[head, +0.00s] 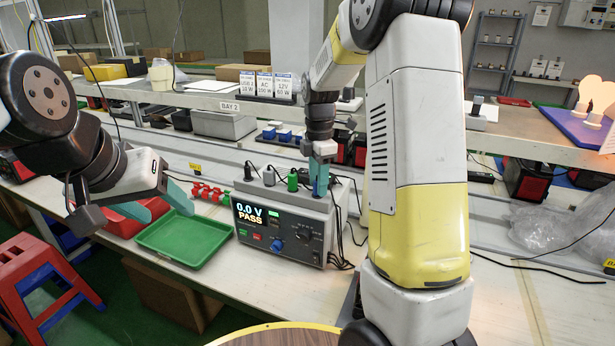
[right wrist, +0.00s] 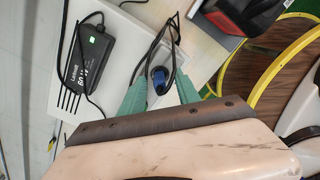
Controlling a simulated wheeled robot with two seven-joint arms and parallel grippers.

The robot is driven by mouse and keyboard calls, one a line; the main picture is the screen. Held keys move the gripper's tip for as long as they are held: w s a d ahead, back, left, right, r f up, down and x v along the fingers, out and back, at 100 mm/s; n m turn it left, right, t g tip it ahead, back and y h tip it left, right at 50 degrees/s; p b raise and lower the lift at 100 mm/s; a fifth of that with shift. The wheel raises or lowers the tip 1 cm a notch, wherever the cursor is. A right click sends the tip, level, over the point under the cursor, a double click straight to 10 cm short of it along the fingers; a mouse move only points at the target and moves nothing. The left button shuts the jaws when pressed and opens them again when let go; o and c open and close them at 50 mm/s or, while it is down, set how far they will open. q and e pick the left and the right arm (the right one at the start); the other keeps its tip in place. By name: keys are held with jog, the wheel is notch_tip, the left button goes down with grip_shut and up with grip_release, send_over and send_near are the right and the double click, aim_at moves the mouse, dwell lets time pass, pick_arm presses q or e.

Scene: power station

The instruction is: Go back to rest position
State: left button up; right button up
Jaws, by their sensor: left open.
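The tester (head: 285,215) stands on the bench, its display reading 0.0 V PASS. Several plugs or adapters stand along its top, including a green one (head: 292,180). My right gripper (head: 318,180) is at the tester's top right corner, pointing down. My left gripper (head: 158,206) is open and empty, above the near-left bench by the green tray (head: 185,240).
A red tray (head: 122,222) and red parts (head: 208,192) lie left of the tester. A black adapter (right wrist: 88,65) lies on the tester's top. A shelf (head: 200,98) with boxes runs behind. A red stool (head: 35,275) stands front left.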

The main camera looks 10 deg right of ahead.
notch_tip(320, 180, up, 8)
jog(key=shift+f, duration=0.15)
jog(key=s+a+r+m+t+y, duration=0.1)
jog(key=s+r+m+t, duration=0.1)
jog(key=s+m, duration=0.7)
jog(key=s+a+r+m+t+y, duration=0.1)
jog(key=s+r+m+t, duration=0.2)
jog(key=s+m, duration=0.7)
jog(key=s+t, duration=0.1)
jog(key=s, duration=0.4)
jog(key=shift+s+a+m, duration=0.15)
jog(key=shift+m, duration=0.15)
